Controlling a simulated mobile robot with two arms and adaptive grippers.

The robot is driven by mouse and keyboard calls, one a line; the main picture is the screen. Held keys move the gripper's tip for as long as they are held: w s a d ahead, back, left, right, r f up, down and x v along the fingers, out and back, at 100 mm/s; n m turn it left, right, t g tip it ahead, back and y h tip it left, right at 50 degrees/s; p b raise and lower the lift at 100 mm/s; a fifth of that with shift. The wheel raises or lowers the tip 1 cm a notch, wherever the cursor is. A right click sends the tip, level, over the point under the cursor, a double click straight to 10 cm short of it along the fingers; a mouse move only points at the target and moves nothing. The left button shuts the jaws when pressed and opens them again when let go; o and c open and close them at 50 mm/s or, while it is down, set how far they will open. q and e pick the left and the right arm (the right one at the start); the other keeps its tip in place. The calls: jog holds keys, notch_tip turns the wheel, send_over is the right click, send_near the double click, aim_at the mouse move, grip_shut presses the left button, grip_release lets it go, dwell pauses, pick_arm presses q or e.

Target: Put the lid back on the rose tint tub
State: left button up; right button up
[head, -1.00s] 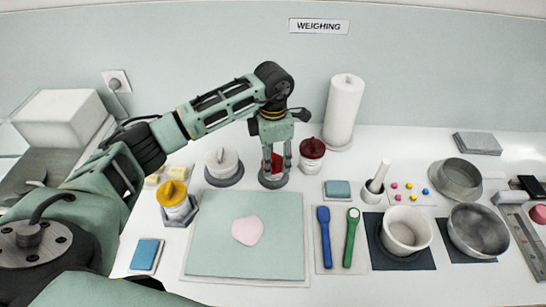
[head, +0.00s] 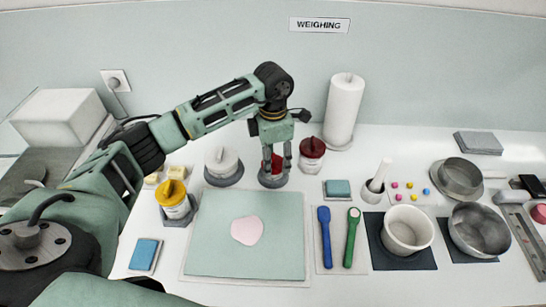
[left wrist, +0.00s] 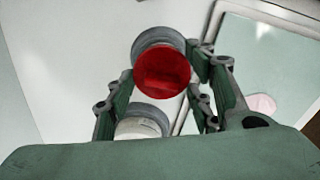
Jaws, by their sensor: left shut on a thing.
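My left gripper (head: 277,164) points down at the back of the bench, its fingers shut on a red lid-like piece (head: 277,162). In the left wrist view the round red face (left wrist: 162,73) sits between the fingertips, with a darker band across it. A round grey holder (head: 273,181) is under it; I cannot tell whether they touch. A white tub with a dark red lid (head: 311,150) stands just right of the gripper. I cannot tell which container is the rose tint tub. My right gripper is not in view.
A white-lidded tub (head: 222,160) stands close left of the gripper, and a yellow-lidded tub (head: 172,193) further left. A paper towel roll (head: 343,108) stands behind right. A green mat (head: 215,262) with a pink patch (head: 247,230) lies in front. Bowls and spoons are to the right.

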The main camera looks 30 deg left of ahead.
pick_arm(q)
jog(key=shift+f+b, duration=0.35)
jog(key=shift+b, duration=0.2)
dwell(0.8)
dwell(0.3)
jog(key=o, duration=0.9)
jog(key=shift+o, duration=0.2)
jog(key=o, duration=0.4)
jog(key=shift+o, duration=0.2)
jog(key=shift+r, duration=0.1)
jog(key=shift+r+p, duration=1.3)
jog(key=shift+r, duration=0.9)
